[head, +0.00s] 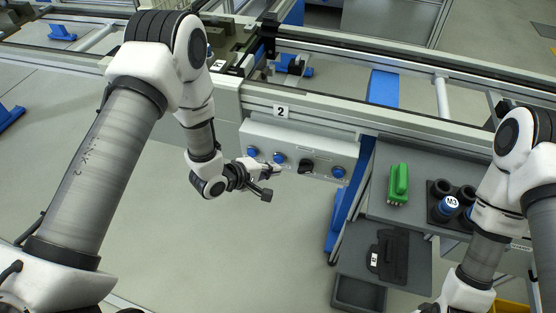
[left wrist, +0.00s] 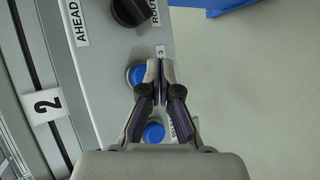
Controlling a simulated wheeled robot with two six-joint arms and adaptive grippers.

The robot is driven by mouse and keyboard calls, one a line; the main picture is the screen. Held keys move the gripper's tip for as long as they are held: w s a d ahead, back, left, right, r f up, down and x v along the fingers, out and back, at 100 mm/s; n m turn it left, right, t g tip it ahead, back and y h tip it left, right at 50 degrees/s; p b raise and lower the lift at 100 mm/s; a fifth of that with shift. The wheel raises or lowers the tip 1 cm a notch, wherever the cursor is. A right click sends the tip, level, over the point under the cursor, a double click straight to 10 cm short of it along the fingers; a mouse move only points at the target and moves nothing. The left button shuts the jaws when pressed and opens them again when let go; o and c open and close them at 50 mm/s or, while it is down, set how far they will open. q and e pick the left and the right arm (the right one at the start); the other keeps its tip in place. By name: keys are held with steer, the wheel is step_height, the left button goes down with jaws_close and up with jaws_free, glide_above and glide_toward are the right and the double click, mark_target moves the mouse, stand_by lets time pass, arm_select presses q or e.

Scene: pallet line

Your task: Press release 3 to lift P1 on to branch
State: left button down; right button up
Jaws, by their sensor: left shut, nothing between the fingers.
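The grey control panel (head: 322,172) has several blue buttons and a black knob (head: 306,165). A blue button (head: 279,157) left of the knob shows in the left wrist view (left wrist: 135,73), beside a label ending in 3 (left wrist: 160,50); the rest of that label is hidden by my fingers. My left gripper (head: 277,171) is shut and empty, its tips just beside this button and over the label. I cannot tell whether they touch the panel. Another blue button (left wrist: 154,132) is partly behind the fingers. I cannot identify P1. My right gripper is out of view.
A number 2 plate (head: 281,112) is on the conveyor frame above the panel. A blue leg (head: 338,215) stands right of it. A shelf at right holds a green part (head: 398,185) and a black holder (head: 440,214) with an M3 piece. Open floor lies below the panel.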

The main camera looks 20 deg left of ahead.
arm_select(q)
steer(key=shift+w, duration=0.1)
steer(key=shift+w, duration=0.35)
steer(key=shift+w, duration=0.45)
stand_by(0.7)
stand_by(0.5)
steer(key=shift+s+p, duration=0.35)
steer(key=shift+s, duration=0.5)
